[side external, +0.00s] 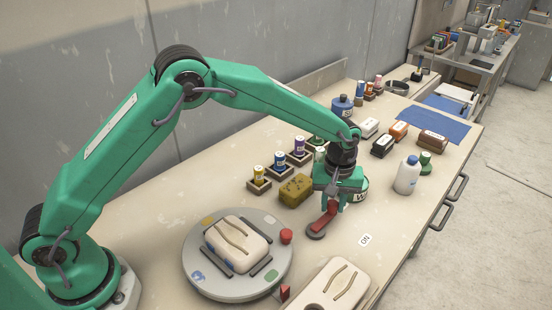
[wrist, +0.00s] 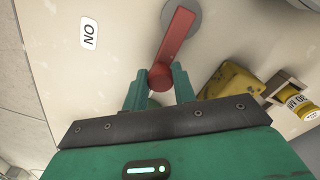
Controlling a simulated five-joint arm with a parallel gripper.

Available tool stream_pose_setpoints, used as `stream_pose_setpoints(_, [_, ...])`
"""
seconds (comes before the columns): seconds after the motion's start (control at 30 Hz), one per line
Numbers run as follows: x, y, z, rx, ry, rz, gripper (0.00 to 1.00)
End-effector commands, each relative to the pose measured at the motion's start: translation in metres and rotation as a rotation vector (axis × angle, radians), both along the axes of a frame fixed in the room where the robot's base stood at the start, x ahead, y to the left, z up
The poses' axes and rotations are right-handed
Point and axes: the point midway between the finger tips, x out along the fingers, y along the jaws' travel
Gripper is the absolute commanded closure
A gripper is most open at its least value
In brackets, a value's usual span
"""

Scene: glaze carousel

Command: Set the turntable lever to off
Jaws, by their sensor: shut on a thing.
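The red lever (side external: 325,219) is mounted on a grey round base (side external: 315,236) on the bench. Its arm points from the base toward the back right, away from the turntable (side external: 195,270). In the wrist view the lever (wrist: 176,45) runs from its grey base (wrist: 196,10) at the top down to a round red knob. My gripper (side external: 331,204) points down over the lever's free end. In the wrist view my gripper (wrist: 159,82) has its fingers on both sides of the knob, shut on it. An "ON" label (side external: 365,240) lies right of the lever. I see no "off" label.
The turntable carries a cream block (side external: 236,244) between dark bars. A mustard block (side external: 296,190) stands close left of my gripper. A white bottle (side external: 407,176) stands at right. Several small jars and blocks are behind. A cream slab (side external: 320,295) lies at the front.

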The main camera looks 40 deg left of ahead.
Motion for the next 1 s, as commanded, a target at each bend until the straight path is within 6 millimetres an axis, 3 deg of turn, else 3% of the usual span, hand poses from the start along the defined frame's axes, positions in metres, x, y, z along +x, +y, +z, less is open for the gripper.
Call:
stream_pose_setpoints(0.47, [0.0004, 0.0017, 0.0019, 0.000, -0.001, 0.023, 1.00])
stream_pose_setpoints(0.5, [0.0004, 0.0019, 0.0018, 0.000, -0.001, 0.023, 0.68])
stream_pose_setpoints(0.6, [0.0003, 0.0017, 0.0014, -0.001, -0.001, 0.022, 0.51])
stream_pose_setpoints(1.0, [0.0003, 0.0011, 0.0041, 0.000, -0.001, 0.019, 0.51])
